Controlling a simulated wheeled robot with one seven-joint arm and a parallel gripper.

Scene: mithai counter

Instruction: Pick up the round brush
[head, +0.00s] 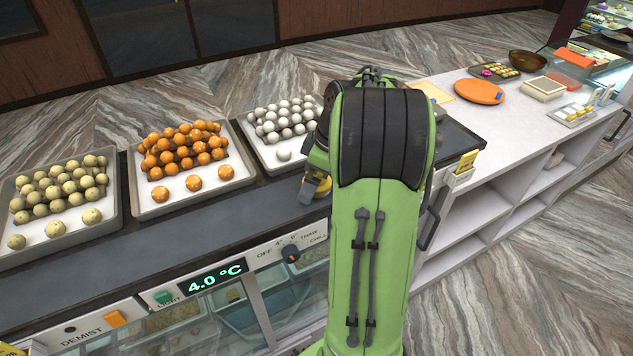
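I cannot make out a round brush in the head view; my green arm covers the middle of the scene and may hide it. My gripper (311,190) shows only in part, as a yellow and grey piece at the left edge of my arm. It is low over the dark counter top, just in front of the tray of white sweets. Its fingertips are mostly hidden, so I cannot see whether it is open or holds anything.
Trays of green (118,212), orange (247,176) and white sweets (249,134) line the dark counter (160,256). On the white counter (520,125) at right are an orange round board (478,91), a brown bowl (527,61) and a small tray (556,118) with thin items.

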